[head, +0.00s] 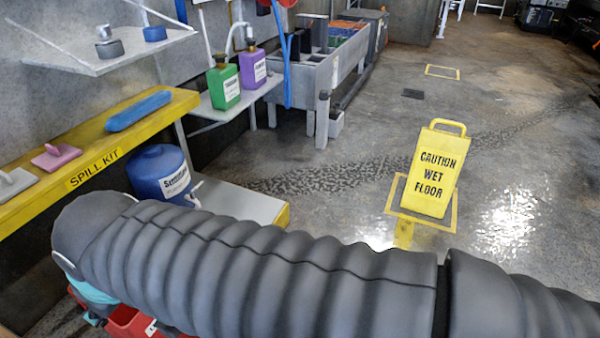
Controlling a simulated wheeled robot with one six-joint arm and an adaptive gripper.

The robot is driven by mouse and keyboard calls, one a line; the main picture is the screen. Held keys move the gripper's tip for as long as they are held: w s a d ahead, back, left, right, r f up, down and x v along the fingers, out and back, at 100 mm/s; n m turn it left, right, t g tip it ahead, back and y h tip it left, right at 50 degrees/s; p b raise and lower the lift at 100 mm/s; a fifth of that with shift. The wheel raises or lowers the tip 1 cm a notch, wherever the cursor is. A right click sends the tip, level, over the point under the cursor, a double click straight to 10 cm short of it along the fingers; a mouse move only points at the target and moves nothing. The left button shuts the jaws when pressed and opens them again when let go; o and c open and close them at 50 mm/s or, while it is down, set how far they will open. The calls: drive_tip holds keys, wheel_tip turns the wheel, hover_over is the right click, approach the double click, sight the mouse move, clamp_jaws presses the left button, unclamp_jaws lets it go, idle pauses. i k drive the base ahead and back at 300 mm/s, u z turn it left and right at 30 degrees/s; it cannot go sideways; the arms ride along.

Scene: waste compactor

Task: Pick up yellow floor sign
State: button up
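The yellow floor sign (431,176) stands upright on the floor, right of the middle in the head view. It reads "CAUTION WET FLOOR" and has a loop handle (448,125) on top. It stands over a yellow square marked on the floor (452,218). My dark ribbed arm crosses the lower part of the view, in front of the sign and apart from it in the picture. My gripper is not in view.
A yellow "SPILL KIT" shelf (88,166) runs along the left wall. A blue container (160,174), a green jug (223,84) and a purple jug (252,66) stand nearby. A grey metal sink unit (312,76) is behind. The floor right of the sign is clear and shiny.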

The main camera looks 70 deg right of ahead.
sight(438, 161)
drive_tip(key=z, duration=2.75)
drive_tip(key=i, duration=1.95)
drive_tip(key=z, duration=0.4)
